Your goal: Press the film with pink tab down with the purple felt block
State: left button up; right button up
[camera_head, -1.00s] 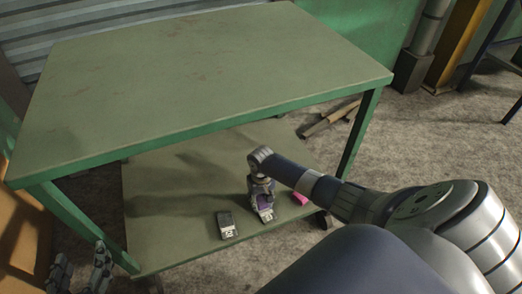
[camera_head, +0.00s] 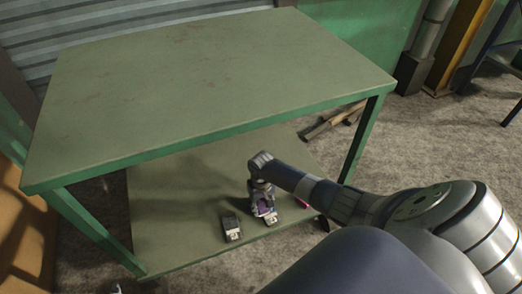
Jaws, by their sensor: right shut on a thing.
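My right gripper (camera_head: 263,198) reaches down to the lower shelf and is shut on the purple felt block (camera_head: 265,207), which shows only in part between the fingers. A small dark device with a pale end (camera_head: 270,218) lies right under or beside the block; I cannot tell whether they touch. A similar device (camera_head: 231,226) lies to its left on the shelf. A bit of pink (camera_head: 302,203) shows right of the gripper, mostly hidden behind my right arm. No film or pink tab can be made out. Only a sliver of what seems my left gripper (camera_head: 117,288) shows at the bottom edge.
The green table's upper top (camera_head: 210,90) is bare and overhangs the lower shelf (camera_head: 170,210). Brown pieces (camera_head: 333,122) lie on the floor behind. The shelf's left part is clear.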

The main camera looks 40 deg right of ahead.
jog(key=shift+r, duration=0.65)
jog(key=shift+r+p, duration=0.3)
jog(key=shift+p, duration=0.1)
jog(key=shift+r+p, duration=0.2)
jog(key=shift+p, duration=0.1)
jog(key=shift+r+p, duration=0.25)
jog(key=shift+p, duration=0.05)
pick_arm(q)
jog(key=s+a+f+g+y+p, duration=0.1)
jog(key=s+a+f+g+p, duration=0.2)
jog(key=s+g, duration=0.5)
pick_arm(e)
jog(key=shift+r+b, duration=0.7)
jog(key=shift+r, duration=0.05)
jog(key=shift+r+p, duration=0.35)
jog(key=shift+p, duration=0.1)
jog(key=shift+r+p, duration=0.4)
jog(key=shift+p, duration=0.1)
jog(key=shift+r+p, duration=0.45)
jog(key=shift+p, duration=0.05)
jog(key=shift+r+p, duration=0.55)
jog(key=shift+p, duration=0.1)
pick_arm(q)
notch_tip(320, 180, down, 13)
jog(key=t, duration=0.1)
jog(key=shift+s+a+t, duration=0.3)
jog(key=shift+s, duration=0.15)
